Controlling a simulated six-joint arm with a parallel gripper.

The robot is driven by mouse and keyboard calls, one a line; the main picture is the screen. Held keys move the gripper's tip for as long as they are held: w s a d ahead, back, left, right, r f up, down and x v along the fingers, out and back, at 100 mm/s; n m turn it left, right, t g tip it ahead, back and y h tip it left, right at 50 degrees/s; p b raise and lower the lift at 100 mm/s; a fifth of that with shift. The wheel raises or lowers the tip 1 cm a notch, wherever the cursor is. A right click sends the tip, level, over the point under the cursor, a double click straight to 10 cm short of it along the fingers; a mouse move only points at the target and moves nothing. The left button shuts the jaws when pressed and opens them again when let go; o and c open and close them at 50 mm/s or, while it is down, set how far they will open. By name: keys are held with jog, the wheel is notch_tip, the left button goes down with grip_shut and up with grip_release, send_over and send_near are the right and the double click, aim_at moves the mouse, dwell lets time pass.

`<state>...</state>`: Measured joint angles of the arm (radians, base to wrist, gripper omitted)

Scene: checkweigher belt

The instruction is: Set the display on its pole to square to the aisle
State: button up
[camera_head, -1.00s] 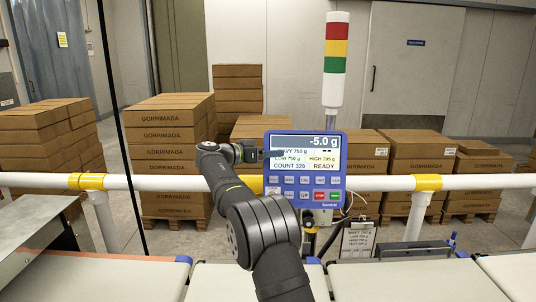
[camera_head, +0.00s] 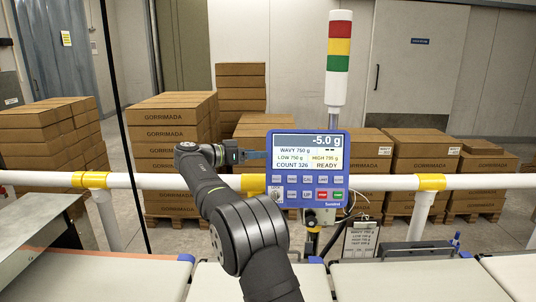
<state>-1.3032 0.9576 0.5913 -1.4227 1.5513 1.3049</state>
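The display (camera_head: 307,180) is a blue box with a lit screen reading -5.0 g and rows of buttons below. It stands at centre right, below the stack light, its face turned largely toward the camera. Its pole is mostly hidden behind it. My gripper (camera_head: 256,156) is at the display's left edge, level with the screen, with its fingers pointing right. The fingertips end at or very near that edge; I cannot tell if they touch it. The fingers are seen edge-on, so their opening does not show.
A white rail (camera_head: 390,183) with yellow collars runs across behind my arm. A red, yellow and green stack light (camera_head: 338,58) rises behind the display. A clipboard (camera_head: 361,239) hangs below right. Pale belts (camera_head: 400,282) lie in front. Carton stacks (camera_head: 170,150) stand beyond the rail.

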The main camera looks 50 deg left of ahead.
jog(key=v, duration=1)
jog(key=x, duration=1.6)
jog(key=shift+w+d, duration=0.1)
jog(key=shift+w, duration=0.1)
jog(key=o, duration=0.8)
jog(key=shift+c, duration=0.2)
jog(key=m+t+y, duration=0.1)
jog(key=t+y, duration=0.1)
jog(key=t, duration=0.4)
send_near(270, 152)
jog(key=s+a+f, duration=0.2)
jog(key=s+f, duration=0.8)
jog(key=x, duration=1)
